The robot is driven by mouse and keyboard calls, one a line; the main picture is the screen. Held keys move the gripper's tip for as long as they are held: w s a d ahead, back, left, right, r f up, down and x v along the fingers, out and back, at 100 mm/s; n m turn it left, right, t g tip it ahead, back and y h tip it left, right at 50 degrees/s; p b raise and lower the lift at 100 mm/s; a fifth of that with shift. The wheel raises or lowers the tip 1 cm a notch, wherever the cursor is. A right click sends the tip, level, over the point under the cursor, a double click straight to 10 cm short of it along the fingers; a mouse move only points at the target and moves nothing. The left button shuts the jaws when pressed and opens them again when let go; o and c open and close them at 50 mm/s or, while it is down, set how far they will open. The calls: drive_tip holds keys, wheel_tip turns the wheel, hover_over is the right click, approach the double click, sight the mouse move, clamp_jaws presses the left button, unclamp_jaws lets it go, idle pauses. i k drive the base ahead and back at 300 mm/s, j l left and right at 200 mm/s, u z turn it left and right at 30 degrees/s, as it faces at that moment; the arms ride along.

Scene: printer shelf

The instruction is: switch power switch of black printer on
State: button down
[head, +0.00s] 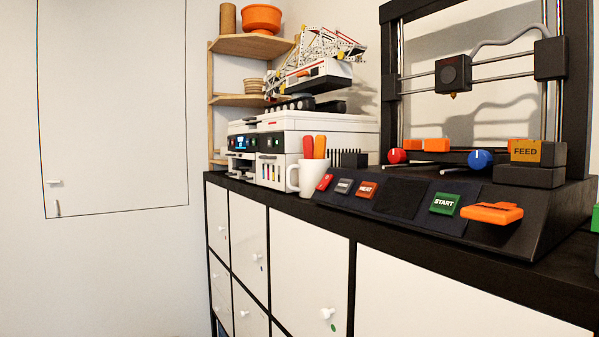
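The black printer (541,216) is a 3D printer with a tall frame, standing on the cabinet top at the right. Its sloped front carries a red button (325,182), a grey button (344,186), an orange-red HEAT button (367,190), a dark screen (402,198) and a green START button (445,204). A raised orange piece (492,213) sits at the right end of the panel; I cannot tell if it is the power switch or which state it is in. The screen looks unlit. My gripper is not in view.
A white mug (308,178) with orange-handled items stands left of the printer. A white printer (335,128) bears a crane model. Red (396,156) and blue (480,160) knobs and a FEED block (538,152) sit on the black printer. White cabinet doors (310,260) have protruding knobs.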

sight(327, 178)
drive_tip(key=i+j+z, duration=0.1)
drive_tip(key=i+j, duration=0.45)
drive_tip(key=i, duration=0.15)
drive_tip(key=i+j, duration=0.55)
drive_tip(key=i, duration=0.2)
drive_tip(key=l+z, duration=0.05)
